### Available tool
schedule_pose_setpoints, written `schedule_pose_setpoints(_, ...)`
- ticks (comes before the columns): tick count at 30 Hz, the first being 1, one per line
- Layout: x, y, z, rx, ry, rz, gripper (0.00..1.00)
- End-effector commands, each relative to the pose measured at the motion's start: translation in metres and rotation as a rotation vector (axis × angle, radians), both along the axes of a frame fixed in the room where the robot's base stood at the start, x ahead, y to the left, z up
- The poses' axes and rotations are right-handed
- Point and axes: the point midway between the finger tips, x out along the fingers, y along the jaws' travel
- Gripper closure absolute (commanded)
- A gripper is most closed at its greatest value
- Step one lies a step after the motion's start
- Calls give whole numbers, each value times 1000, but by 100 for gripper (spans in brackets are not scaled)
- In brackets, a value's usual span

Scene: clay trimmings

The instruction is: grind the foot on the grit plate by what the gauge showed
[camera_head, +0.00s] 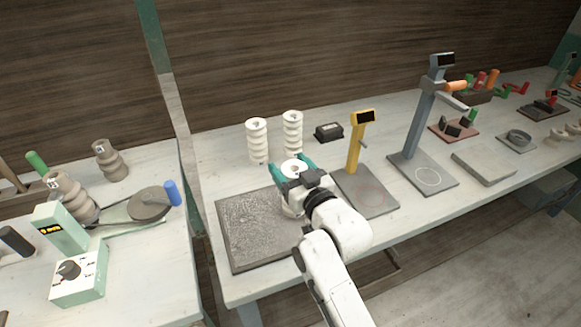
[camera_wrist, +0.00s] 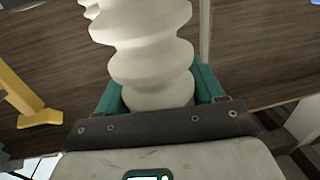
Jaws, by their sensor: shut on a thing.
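My gripper (camera_head: 290,167) has teal fingers shut on a white ribbed clay piece (camera_head: 295,170). In the wrist view the held piece (camera_wrist: 145,50) stands between the teal fingers, its far end cut off by the frame. The grit plate (camera_head: 245,235) is a dark, rough square slab on the middle table. My gripper is at the plate's back right edge; whether the piece touches the plate is hidden. The yellow gauge (camera_head: 355,150) stands just right of my gripper, on a grey base with a red circle. Its display looks dark and unreadable.
Two white ribbed pieces (camera_head: 257,140) (camera_head: 292,133) stand behind my gripper, beside a black box (camera_head: 328,131). A tall blue-grey stand (camera_head: 420,120) is farther right. A green device (camera_head: 60,230) with a yellow readout and dial stands on the left table, across a gap.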

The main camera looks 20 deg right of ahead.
Motion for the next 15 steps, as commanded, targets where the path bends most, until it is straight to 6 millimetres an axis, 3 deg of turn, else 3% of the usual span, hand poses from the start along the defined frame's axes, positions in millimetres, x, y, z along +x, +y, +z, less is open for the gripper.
schedule_pose_setpoints(15,0,0,-4,0,-5,0,100)
